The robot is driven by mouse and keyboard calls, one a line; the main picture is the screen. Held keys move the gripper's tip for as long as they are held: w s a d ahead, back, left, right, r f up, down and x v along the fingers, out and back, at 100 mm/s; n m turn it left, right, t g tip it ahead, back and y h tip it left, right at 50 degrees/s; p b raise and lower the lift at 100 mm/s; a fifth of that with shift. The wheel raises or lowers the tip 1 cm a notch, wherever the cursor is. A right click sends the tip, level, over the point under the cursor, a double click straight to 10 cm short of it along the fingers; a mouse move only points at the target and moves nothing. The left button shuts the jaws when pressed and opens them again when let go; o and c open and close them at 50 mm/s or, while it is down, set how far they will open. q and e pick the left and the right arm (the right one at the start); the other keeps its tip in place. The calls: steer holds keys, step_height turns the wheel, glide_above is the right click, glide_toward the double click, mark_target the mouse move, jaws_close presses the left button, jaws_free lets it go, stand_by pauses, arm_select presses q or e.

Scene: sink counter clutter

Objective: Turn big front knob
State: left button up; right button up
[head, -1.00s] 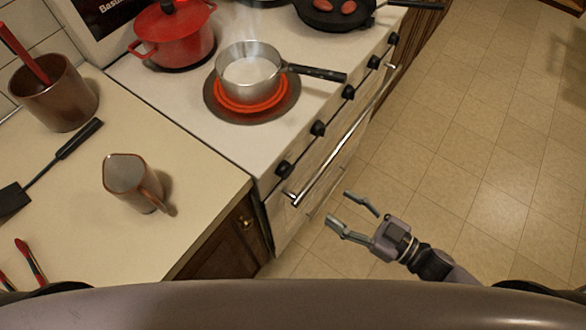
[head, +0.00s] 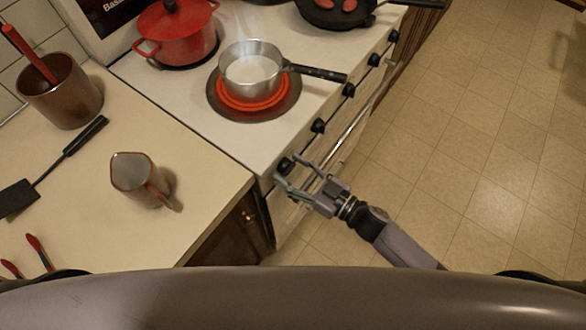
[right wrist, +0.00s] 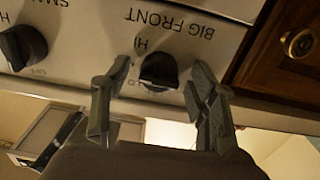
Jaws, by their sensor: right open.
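The big front knob (head: 284,166) is black and sits at the near end of the row on the stove's front panel. In the right wrist view the knob (right wrist: 159,71) is under the upside-down label "BIG FRONT". My right gripper (head: 292,177) is open at the stove front. In the right wrist view the fingers of my right gripper (right wrist: 152,88) stand on either side of the knob, with gaps between them and it. The knob's lower part lies close to my gripper's body. My left gripper is not in view.
A steaming saucepan (head: 251,68) stands on a glowing red burner (head: 221,103), its handle toward the stove front. Another knob (right wrist: 22,47) is to the left in the wrist view. The oven handle (head: 352,128) runs below the knobs.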

steer(key=shift+c, duration=0.4)
steer(key=c, duration=1.1)
steer(key=shift+o, duration=0.2)
steer(key=shift+n, duration=0.3)
steer(key=n, duration=0.3)
steer(key=shift+n+b, duration=0.3)
steer(key=n+b, duration=0.1)
steer(key=n, duration=0.3)
steer(key=shift+f+n, duration=0.1)
steer(key=shift+n, duration=0.2)
steer(key=n+b, duration=0.1)
steer(key=n, duration=0.3)
steer(key=shift+d, duration=0.1)
steer(key=n+b, duration=0.2)
steer(key=n, duration=0.3)
